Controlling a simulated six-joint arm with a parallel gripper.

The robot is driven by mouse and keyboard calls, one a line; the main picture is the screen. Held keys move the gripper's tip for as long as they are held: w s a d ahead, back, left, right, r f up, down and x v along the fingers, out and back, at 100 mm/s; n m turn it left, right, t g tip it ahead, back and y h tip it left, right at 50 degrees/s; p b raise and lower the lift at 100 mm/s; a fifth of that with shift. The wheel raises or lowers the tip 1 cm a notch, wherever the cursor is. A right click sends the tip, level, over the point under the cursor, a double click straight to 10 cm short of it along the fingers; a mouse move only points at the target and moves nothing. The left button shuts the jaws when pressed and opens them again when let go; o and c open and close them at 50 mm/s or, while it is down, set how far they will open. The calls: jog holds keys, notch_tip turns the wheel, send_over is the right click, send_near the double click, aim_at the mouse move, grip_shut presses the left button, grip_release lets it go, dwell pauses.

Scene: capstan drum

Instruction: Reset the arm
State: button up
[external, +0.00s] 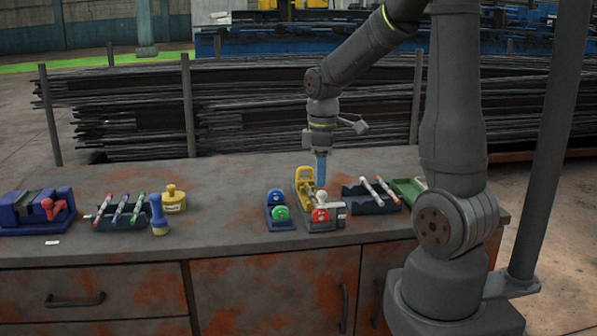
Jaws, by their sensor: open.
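My arm reaches in from the right over the workbench (235,175), with its wrist pointing down. My gripper (321,176) is above and just behind a yellow device with a red knob (320,215), near the bench's middle. The gripper is open; its fingers look small and bluish here, and I see nothing held between them. I cannot tell whether the fingertips touch the yellow device. Which part of the group is the capstan drum I cannot tell.
A blue block with blue and green knobs (279,212) stands left of the yellow device. A dark tray with light rods (371,197) and a green tray (409,190) lie right. A blue vise (38,209), marker rack (120,212) and yellow weight (174,199) stand left.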

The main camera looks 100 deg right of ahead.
aim_at(322, 191)
jog(key=shift+f, duration=2.15)
notch_tip(322, 191, up, 17)
notch_tip(322, 191, down, 17)
jog(key=shift+f, duration=0.1)
jog(key=shift+s+d+m, duration=0.1)
jog(key=shift+d+m, duration=0.3)
jog(key=shift+m, duration=0.45)
jog(key=shift+d+m, duration=0.35)
jog(key=shift+m, duration=0.5)
jog(key=shift+o, duration=0.2)
